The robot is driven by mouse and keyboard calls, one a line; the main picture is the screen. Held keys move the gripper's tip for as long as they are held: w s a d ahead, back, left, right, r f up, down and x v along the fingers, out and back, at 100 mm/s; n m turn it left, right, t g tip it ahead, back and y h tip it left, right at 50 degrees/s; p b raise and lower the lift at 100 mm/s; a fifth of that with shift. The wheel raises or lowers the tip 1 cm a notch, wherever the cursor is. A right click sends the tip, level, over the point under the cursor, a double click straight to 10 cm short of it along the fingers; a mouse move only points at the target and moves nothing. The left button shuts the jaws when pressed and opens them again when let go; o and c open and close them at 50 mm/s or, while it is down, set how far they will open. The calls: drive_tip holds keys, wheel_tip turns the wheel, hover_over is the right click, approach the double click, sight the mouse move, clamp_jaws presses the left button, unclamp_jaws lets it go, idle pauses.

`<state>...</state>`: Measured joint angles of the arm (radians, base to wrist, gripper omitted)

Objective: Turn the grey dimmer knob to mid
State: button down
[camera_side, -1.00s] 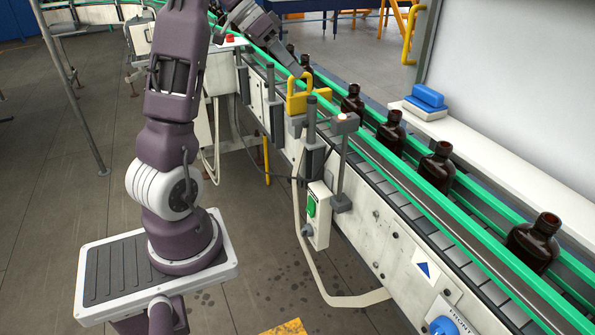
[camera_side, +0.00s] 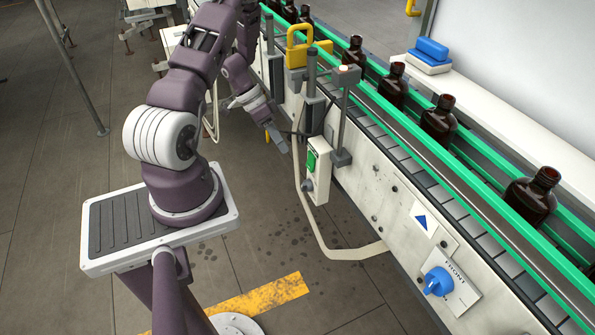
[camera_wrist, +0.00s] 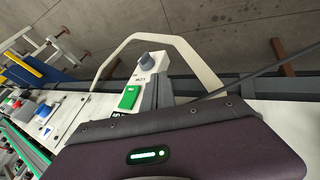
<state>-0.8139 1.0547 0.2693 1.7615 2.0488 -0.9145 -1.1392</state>
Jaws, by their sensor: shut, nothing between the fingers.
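The grey dimmer knob (camera_side: 308,185) sits low on a small white box (camera_side: 319,168) on the side of the conveyor, below a green switch (camera_side: 312,160). In the wrist view the knob (camera_wrist: 143,58) shows at the far end of the box, with the green switch (camera_wrist: 129,97) nearer. Its exact setting is too small to read. My gripper (camera_side: 282,146) is shut and empty. It points down toward the box, up and to the left of the knob in the side view, and appears apart from it.
A cream bent tube (camera_side: 311,230) loops around the box. A blue knob (camera_side: 438,281) on a plate marked FRONT is farther right on the conveyor side. A yellow padlock-shaped part (camera_side: 299,45) stands above. Several amber bottles (camera_side: 438,119) stand between green rails. The floor left of the box is clear.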

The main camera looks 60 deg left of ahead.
sight(304, 182)
drive_tip(key=w+d+f, duration=0.2)
drive_tip(key=d+f, duration=0.4)
drive_tip(key=shift+d, duration=0.25)
drive_tip(key=shift+w+d+f, duration=0.1)
drive_tip(key=shift+d, duration=0.1)
drive_tip(key=shift+d, duration=1.7)
drive_tip(key=shift+d+f, duration=0.1)
drive_tip(key=shift+d, duration=0.15)
drive_tip(key=shift+a, duration=0.1)
